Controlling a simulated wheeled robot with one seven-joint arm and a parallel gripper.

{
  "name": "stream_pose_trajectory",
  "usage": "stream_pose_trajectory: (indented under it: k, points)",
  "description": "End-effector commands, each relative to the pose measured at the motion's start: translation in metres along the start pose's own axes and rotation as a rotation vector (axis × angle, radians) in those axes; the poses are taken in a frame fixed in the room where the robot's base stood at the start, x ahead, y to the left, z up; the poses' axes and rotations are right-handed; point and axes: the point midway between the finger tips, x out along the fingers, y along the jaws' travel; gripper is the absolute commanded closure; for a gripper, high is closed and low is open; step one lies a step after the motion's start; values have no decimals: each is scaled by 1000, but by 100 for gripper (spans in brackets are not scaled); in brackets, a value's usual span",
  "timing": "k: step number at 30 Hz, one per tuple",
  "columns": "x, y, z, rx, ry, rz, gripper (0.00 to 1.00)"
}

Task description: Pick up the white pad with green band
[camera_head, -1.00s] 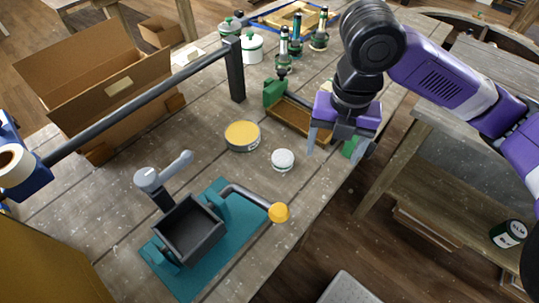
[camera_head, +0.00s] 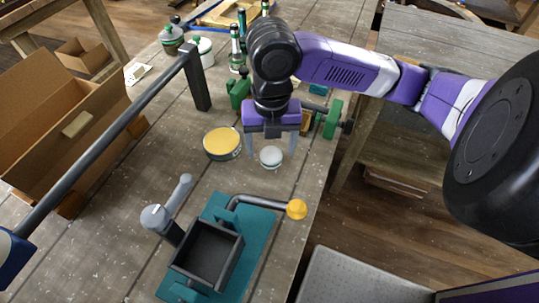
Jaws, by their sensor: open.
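The white pad (camera_head: 270,156) is a small round disc lying on the wooden table, with a thin greenish band around its side. It sits just right of a wider round tin with a yellow top (camera_head: 222,143). My gripper (camera_head: 271,155) points down with its jaws open. Its two fingers appear to the left and right of the pad in this view. I cannot tell how far above the table the fingertips are. Nothing is held between them.
A teal-based device with a black tray (camera_head: 206,254) and a yellow-knobbed crank (camera_head: 296,209) stands in front. A dark rail (camera_head: 105,148) runs along the left, beside a cardboard box (camera_head: 70,120). Green bottles (camera_head: 237,48) stand behind. The table's right edge is close to the pad.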

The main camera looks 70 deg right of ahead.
Motion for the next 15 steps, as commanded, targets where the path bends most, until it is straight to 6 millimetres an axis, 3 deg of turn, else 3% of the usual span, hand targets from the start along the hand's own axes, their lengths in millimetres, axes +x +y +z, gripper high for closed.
stream_pose_trajectory:
  k: [6,15]
  points:
    - [26,1,1,1,2,-1,27]
    - [30,1,1,-1,1,0,29]
